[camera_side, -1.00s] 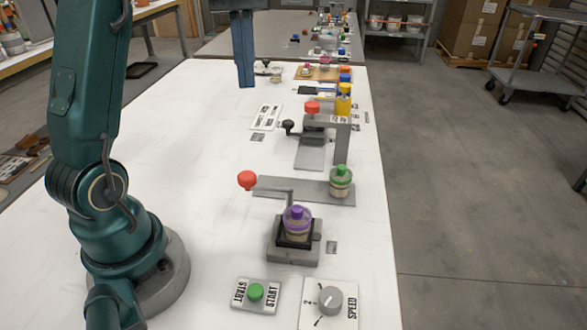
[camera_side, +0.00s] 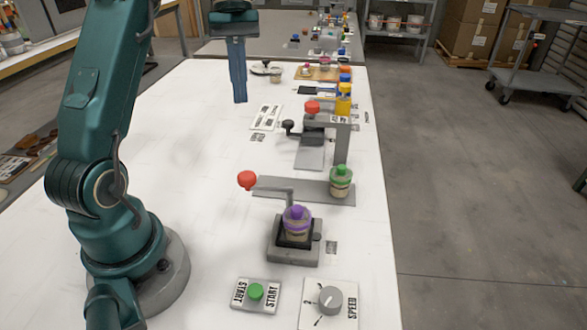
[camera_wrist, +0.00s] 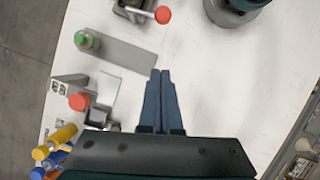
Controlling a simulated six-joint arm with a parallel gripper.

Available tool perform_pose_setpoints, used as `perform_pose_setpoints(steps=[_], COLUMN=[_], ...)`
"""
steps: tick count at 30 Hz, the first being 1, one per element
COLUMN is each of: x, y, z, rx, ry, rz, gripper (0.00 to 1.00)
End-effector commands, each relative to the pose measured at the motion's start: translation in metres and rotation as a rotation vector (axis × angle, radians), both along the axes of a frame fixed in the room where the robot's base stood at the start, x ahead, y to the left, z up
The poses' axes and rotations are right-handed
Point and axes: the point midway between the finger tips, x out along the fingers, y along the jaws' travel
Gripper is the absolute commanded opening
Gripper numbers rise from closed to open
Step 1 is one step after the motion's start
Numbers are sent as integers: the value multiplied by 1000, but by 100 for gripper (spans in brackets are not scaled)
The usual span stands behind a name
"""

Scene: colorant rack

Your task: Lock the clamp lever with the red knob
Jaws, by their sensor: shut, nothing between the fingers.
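A clamp (camera_side: 294,254) at the near middle of the table holds a purple-capped jar (camera_side: 296,222). Its lever (camera_side: 275,190) reaches out left and ends in a red knob (camera_side: 247,180). In the wrist view, this red knob (camera_wrist: 163,15) and part of the lever show at the top edge; the jar is out of frame. My gripper (camera_side: 240,101) is shut and empty, above the table farther back than the knob. In the wrist view the fingertips (camera_wrist: 160,72) are together, over bare white tabletop, apart from the knob.
A grey press stand (camera_side: 341,145) carries another red knob (camera_side: 312,107) and a black knob (camera_side: 288,126). A green-capped jar (camera_side: 341,182) sits on a grey plate (camera_side: 312,187). A start button (camera_side: 256,292) and speed dial (camera_side: 330,299) are in front. The table's left middle is clear.

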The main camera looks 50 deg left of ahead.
Motion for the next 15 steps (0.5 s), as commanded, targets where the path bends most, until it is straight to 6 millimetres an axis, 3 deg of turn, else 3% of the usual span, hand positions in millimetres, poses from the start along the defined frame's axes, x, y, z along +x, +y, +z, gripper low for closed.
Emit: perform_pose_setpoints(steps=[15], x=[-10], y=[-16], z=[-43], rx=[-1], ry=[4], rz=[-2], gripper=[0])
